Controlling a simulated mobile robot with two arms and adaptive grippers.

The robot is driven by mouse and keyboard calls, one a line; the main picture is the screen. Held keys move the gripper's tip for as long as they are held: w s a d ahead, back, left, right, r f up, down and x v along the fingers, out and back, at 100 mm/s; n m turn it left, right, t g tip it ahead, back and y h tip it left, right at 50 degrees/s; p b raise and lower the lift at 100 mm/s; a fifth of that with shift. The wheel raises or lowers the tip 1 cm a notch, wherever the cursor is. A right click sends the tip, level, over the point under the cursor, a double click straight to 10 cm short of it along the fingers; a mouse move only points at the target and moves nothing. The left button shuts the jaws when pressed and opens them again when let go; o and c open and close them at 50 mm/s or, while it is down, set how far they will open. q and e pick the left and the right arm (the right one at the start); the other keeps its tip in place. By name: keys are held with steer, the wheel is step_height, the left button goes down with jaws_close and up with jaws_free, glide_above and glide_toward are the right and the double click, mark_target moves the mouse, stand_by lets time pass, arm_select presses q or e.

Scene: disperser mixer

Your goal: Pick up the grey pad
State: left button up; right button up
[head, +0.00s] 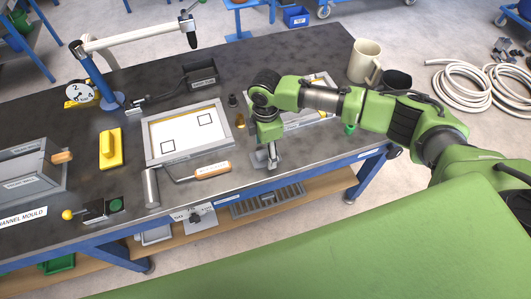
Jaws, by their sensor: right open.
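I cannot make out the grey pad for certain; it may be hidden by my right arm or gripper. My right gripper (269,163) points down low over the bench near its front edge, right of the wooden-handled tool (212,170). It is open, and I see nothing held in it. What lies directly beneath its fingers is too small to tell. My left gripper is out of view.
The dark bench (95,225) holds a framed white board (187,134), a yellow handled block (110,149), a metal cylinder (151,188) and a black box (200,76). A second framed board (305,118) is partly covered by my right arm. A beige mug (364,62) stands at right.

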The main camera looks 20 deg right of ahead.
steer(key=shift+f, duration=1)
steer(key=shift+c, duration=0.3)
steer(key=c, duration=1.1)
